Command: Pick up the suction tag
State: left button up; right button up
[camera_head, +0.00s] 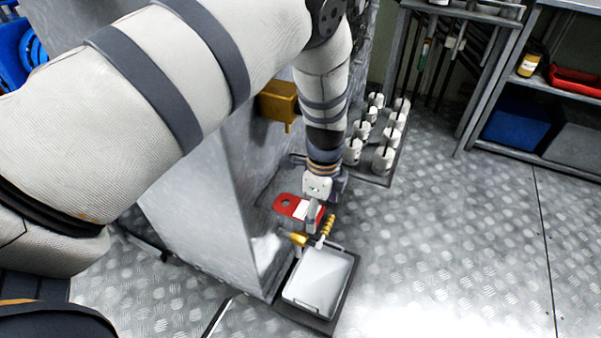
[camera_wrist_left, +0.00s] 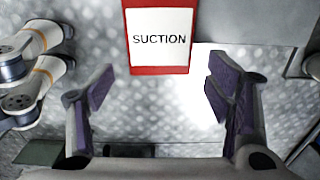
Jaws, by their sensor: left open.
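The suction tag (camera_head: 285,203) is a red plate with a round hole at its left end and a white label. In the left wrist view the suction tag (camera_wrist_left: 160,38) reads "SUCTION" and enters from the top edge, only partly in frame. My left gripper (camera_head: 314,213) is at the tag's right end in the head view and hides part of it. In the left wrist view my left gripper (camera_wrist_left: 162,92) is open, with the tag's lower edge ahead of the gap and roughly centred between the fingers. No contact shows. My right gripper is not in view.
Brass fittings (camera_head: 328,226) sit just below the gripper, above a light grey tray (camera_head: 320,277). A grey metal cabinet (camera_head: 195,215) stands to the left, with a yellow box (camera_head: 277,101) on it. Several white canisters (camera_head: 383,157) stand behind. The floor (camera_head: 450,240) at right is clear.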

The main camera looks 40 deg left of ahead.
pick_arm(q)
jog(key=shift+f, duration=0.25)
jog(key=shift+c, duration=0.3)
jog(key=c, duration=1)
